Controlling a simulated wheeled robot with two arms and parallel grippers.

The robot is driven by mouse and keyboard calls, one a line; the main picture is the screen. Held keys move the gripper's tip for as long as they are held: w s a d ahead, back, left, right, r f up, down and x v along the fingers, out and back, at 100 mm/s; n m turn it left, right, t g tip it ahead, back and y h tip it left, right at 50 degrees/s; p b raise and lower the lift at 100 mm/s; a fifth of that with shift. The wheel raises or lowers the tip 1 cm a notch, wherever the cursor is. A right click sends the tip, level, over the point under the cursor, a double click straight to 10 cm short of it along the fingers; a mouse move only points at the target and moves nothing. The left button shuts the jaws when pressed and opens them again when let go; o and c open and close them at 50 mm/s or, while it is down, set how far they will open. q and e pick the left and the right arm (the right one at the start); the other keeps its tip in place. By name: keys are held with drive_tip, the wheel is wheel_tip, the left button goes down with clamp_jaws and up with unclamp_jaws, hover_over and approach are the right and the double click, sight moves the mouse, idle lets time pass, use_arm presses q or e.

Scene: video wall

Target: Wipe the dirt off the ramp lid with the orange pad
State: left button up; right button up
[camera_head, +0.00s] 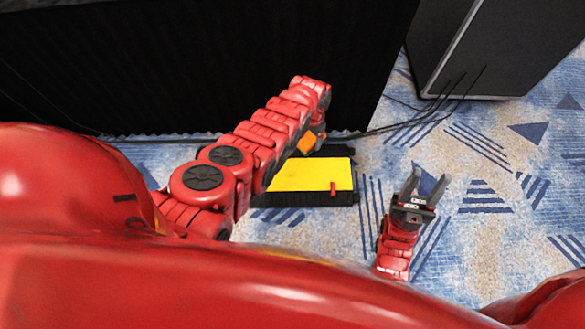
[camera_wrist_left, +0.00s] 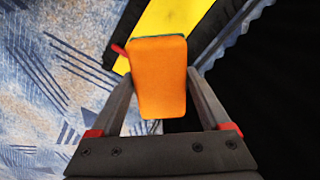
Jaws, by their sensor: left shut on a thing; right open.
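The ramp lid (camera_head: 312,175) is a flat yellow panel on a black cable ramp (camera_head: 300,198) that lies on the carpet. A small red tab (camera_head: 333,188) stands at its right part. No dirt can be made out on the visible part of the lid. My left gripper (camera_head: 312,140) is over the far edge of the ramp, shut on the orange pad (camera_wrist_left: 158,75). In the left wrist view the pad sits between both fingers, with the yellow lid (camera_wrist_left: 170,22) beyond it. I cannot tell whether the pad touches the lid. My right gripper (camera_head: 424,188) is open and empty, right of the ramp.
A black curtain (camera_head: 190,65) hangs behind the ramp. A dark speaker-like box (camera_head: 480,50) stands at the back right, with black cables (camera_head: 420,122) on the floor before it. The blue patterned carpet (camera_head: 500,210) is clear on the right.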

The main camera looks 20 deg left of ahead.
use_arm(q)
drive_tip(key=shift+d+f+b, duration=0.1)
drive_tip(key=shift+f+b, duration=0.7)
drive_tip(key=shift+f, duration=0.25)
drive_tip(key=shift+s+f, duration=0.2)
drive_tip(key=shift+f, duration=0.1)
drive_tip(key=shift+f+b, duration=0.15)
drive_tip(key=shift+b, duration=0.25)
drive_tip(key=shift+s+f+b, duration=0.1)
drive_tip(key=shift+f+b, duration=0.2)
drive_tip(key=shift+f, duration=0.1)
drive_tip(key=shift+a+f, duration=0.2)
drive_tip(key=shift+a, duration=0.05)
drive_tip(key=f+b, duration=0.3)
drive_tip(key=shift+a+f, duration=0.1)
drive_tip(key=shift+a, duration=0.2)
drive_tip(key=shift+a+f, duration=0.1)
